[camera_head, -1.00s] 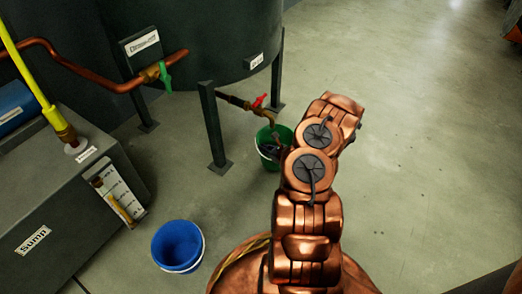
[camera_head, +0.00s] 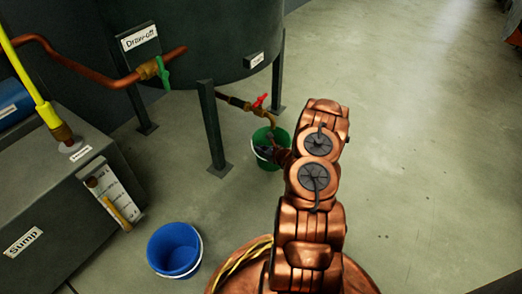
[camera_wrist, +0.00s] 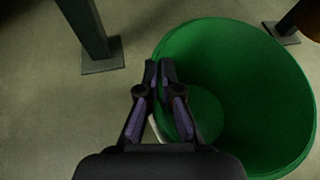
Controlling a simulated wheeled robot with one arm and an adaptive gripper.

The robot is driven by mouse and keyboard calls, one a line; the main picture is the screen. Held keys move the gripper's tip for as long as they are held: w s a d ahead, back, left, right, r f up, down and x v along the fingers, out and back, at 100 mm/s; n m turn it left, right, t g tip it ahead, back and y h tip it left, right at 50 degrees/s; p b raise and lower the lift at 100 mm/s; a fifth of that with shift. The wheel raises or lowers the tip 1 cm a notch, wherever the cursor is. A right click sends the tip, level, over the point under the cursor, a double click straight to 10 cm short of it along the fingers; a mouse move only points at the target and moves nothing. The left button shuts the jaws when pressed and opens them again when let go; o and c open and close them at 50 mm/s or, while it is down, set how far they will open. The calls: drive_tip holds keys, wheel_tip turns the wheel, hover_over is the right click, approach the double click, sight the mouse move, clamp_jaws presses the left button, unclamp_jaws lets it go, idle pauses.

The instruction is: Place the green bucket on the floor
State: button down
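The green bucket (camera_head: 282,137) is below the tap with the red handle, beside a tank leg; it also shows large in the wrist view (camera_wrist: 255,75). It looks empty inside. My gripper (camera_wrist: 158,72) is at its near-left rim, with one finger outside the wall and one inside. The fingertips are close together, pinching the wall. In the head view my gripper (camera_head: 268,153) is partly hidden by my arm. I cannot tell whether the bucket's base touches the floor.
A red-handled tap (camera_head: 260,101) hangs just above the bucket. A tank leg (camera_head: 212,130) stands to its left. A blue bucket (camera_head: 174,249) stands on the floor near the sump box (camera_head: 45,215). The floor (camera_head: 415,130) to the right is clear.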

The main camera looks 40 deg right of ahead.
drive_tip(key=c, duration=1.3)
unclamp_jaws()
